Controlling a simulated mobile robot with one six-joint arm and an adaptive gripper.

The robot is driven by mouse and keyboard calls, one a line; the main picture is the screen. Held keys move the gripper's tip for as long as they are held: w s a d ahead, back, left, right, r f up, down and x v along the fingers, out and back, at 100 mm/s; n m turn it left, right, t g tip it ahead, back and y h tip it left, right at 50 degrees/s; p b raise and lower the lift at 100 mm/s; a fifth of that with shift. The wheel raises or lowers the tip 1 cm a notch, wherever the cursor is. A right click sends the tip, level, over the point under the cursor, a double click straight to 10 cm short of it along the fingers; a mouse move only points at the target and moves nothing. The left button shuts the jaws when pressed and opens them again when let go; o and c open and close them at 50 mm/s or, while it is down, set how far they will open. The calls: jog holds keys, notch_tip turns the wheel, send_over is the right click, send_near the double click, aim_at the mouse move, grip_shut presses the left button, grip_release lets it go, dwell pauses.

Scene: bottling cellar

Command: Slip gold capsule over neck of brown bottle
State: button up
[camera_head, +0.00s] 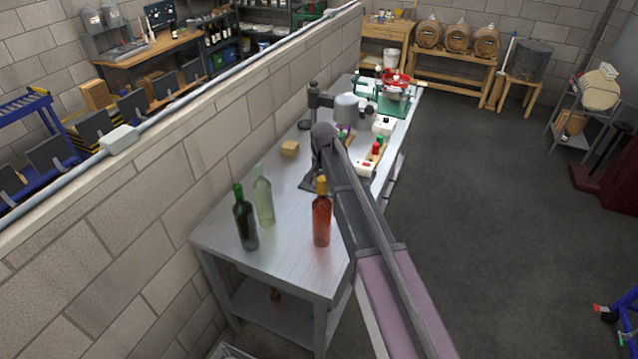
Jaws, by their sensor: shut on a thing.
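The brown bottle (321,222) stands upright near the front right edge of the steel table, reddish-brown in this light. The gold capsule (322,186) shows at the top of its neck, upright and in line with it. I cannot tell how far the neck is inside the capsule. My gripper (317,182) is small and dark here, at the capsule's upper left, below my bent arm. It is shut on the gold capsule; its fingertips are hard to make out. My arm hides part of the table behind the bottle.
A dark green bottle (245,222) and a pale clear bottle (263,197) stand left of the brown one. A small wooden block (290,148) lies farther back. Red and green pieces sit on a tray (366,168) beyond my arm. A block wall (150,190) runs along the left.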

jog(key=o, duration=0.7)
jog(key=shift+s, duration=0.25)
dwell(0.5)
